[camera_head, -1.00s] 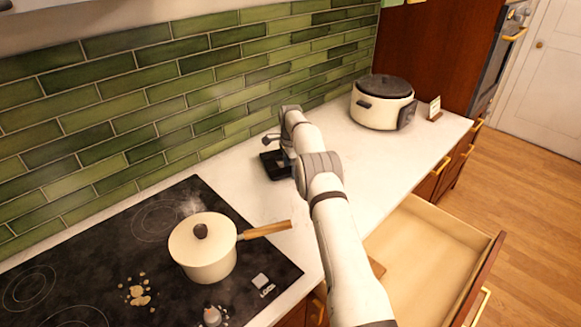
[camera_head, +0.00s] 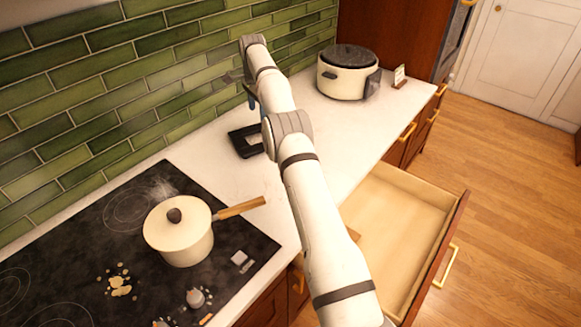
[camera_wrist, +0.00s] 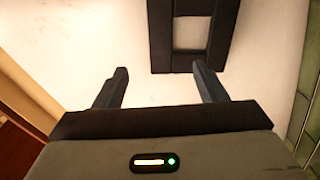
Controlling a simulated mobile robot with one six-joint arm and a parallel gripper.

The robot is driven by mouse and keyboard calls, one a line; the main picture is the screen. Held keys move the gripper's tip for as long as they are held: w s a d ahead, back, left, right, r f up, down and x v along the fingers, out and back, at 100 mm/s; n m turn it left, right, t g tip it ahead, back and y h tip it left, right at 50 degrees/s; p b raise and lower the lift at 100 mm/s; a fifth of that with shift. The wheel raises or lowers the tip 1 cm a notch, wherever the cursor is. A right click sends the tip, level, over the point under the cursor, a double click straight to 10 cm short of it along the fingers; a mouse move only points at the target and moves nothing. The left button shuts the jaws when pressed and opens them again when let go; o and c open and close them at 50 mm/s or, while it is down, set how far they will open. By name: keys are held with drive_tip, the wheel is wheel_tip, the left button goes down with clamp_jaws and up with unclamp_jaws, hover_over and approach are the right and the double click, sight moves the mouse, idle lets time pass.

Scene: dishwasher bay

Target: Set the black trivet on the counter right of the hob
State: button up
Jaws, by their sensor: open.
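The black trivet (camera_head: 238,143), a square frame with an open middle, lies flat on the white counter (camera_head: 222,180), right of the hob (camera_head: 75,240) and near the tiled wall. My arm hides part of its right side. My gripper (camera_head: 252,97) is above the trivet, apart from it, with empty jaws. In the wrist view my gripper (camera_wrist: 161,74) has its two fingers spread wide, and the trivet (camera_wrist: 160,40) is beyond the fingertips, partly cut off by the top edge.
A cream cooker (camera_head: 343,84) and a small card (camera_head: 399,77) stand further right. An open drawer (camera_head: 400,215) juts out below the counter.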

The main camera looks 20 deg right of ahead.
drive_tip(key=s+r+n+t, duration=0.1)
drive_tip(key=s+r+n, duration=0.45)
drive_tip(key=r, duration=0.75)
drive_tip(key=s+r+n+t, duration=0.1)
drive_tip(key=s+r+n, duration=0.4)
drive_tip(key=s, duration=1.2)
drive_tip(key=s+f+n+t, duration=0.1)
drive_tip(key=s+f+n, duration=0.1)
drive_tip(key=s, duration=1.3)
drive_tip(key=s+a+f+n, duration=0.1)
drive_tip(key=s+f, duration=0.3)
drive_tip(key=s, duration=1.1)
drive_tip(key=shift+f+n+t, duration=0.35)
drive_tip(key=shift+n+t, duration=0.05)
drive_tip(key=shift+n, duration=0.45)
drive_tip(key=shift+a, duration=0.1)
